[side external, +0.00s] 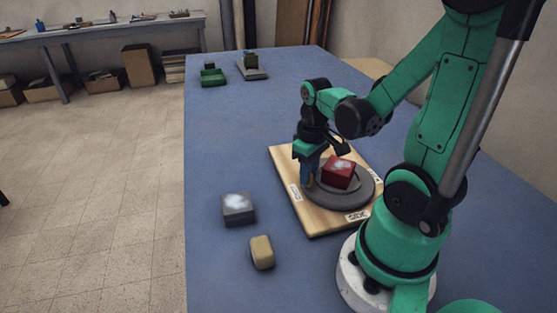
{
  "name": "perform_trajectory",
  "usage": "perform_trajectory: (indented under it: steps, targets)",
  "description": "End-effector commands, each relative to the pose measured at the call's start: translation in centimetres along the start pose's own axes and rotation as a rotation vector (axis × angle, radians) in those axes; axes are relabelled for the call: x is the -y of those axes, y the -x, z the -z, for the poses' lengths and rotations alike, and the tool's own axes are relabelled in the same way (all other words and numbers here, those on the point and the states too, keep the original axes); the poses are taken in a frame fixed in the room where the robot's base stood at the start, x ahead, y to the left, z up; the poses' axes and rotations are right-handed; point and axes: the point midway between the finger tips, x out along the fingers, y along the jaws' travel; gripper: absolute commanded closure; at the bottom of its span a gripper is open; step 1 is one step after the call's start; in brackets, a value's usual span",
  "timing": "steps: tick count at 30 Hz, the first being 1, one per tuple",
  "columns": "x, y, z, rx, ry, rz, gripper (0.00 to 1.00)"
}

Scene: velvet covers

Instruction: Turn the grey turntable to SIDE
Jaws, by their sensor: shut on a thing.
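The grey turntable (345,200) is a round disc on a wooden board (318,222). A dark red block (339,172) with a pale patch on top sits on the disc. The SIDE label (357,216) is at the board's near edge, in front of the disc. My gripper (310,178) points down at the disc's left edge, left of the red block. It is shut on a small tan peg (309,183) there, mostly hidden by the fingers. I cannot make out a pointer on the disc.
Other pale labels, too small to read, are at the board's left edge (295,192) and right side. A grey block (238,209) and a tan block (262,252) lie left of the board on the blue table (225,130). Green and grey items stand at the far end.

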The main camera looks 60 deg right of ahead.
Motion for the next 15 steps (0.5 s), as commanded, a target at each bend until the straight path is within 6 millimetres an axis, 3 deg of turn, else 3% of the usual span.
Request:
perform_trajectory:
  steps: [15]
  targets:
    - [0.2,0.0,-0.33,0.002,0.053,0.0,1.0]
